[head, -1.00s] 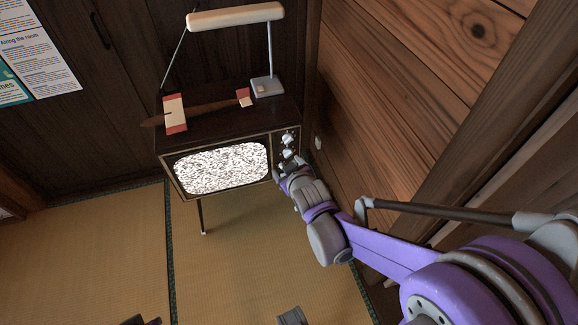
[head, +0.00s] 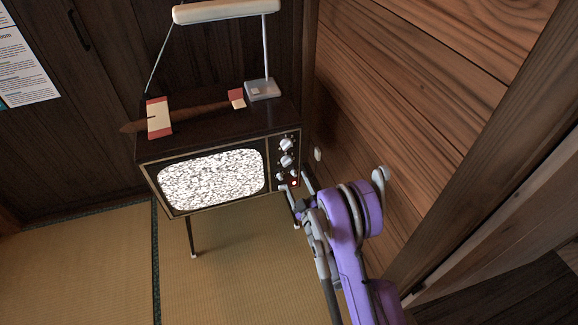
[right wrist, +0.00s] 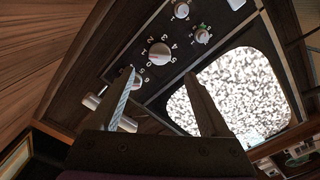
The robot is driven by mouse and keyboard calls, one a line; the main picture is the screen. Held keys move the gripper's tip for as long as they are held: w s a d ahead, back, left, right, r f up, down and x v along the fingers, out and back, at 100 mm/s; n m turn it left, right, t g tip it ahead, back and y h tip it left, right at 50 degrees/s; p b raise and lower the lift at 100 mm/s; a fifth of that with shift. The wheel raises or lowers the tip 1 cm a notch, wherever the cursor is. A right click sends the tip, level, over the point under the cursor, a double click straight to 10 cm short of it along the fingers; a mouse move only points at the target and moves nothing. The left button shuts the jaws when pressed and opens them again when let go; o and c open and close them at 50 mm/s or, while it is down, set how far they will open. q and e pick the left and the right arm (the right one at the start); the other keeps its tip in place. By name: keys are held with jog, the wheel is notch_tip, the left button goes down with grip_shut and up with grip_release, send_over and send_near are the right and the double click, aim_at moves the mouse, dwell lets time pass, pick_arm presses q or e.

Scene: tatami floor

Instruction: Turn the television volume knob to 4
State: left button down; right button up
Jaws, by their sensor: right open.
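The television (head: 150,180) stands on thin legs, its screen showing static. Two large knobs, an upper one (head: 286,144) and a lower one (head: 287,160), sit right of the screen, with small knobs (head: 281,176) below. In the right wrist view, appearing upside down, a large knob (right wrist: 160,54) is ringed by numbers; its setting is too small to read surely. My right gripper (head: 298,187) is open and empty at the panel's lower edge. Its fingers (right wrist: 161,73) point toward the numbered knob, apart from it. My left gripper is out of view.
A lamp (head: 228,11) and a long brown object with red-and-cream bands (head: 200,110) rest on the television top. The wooden wall (head: 430,110) is close on the right. Open tatami (head: 90,270) lies in front and to the left.

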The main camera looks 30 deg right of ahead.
aim_at(288, 164)
jog(key=b+x, duration=0.1)
jog(key=x, duration=0.7)
jog(key=shift+w, duration=0.4)
grip_shut()
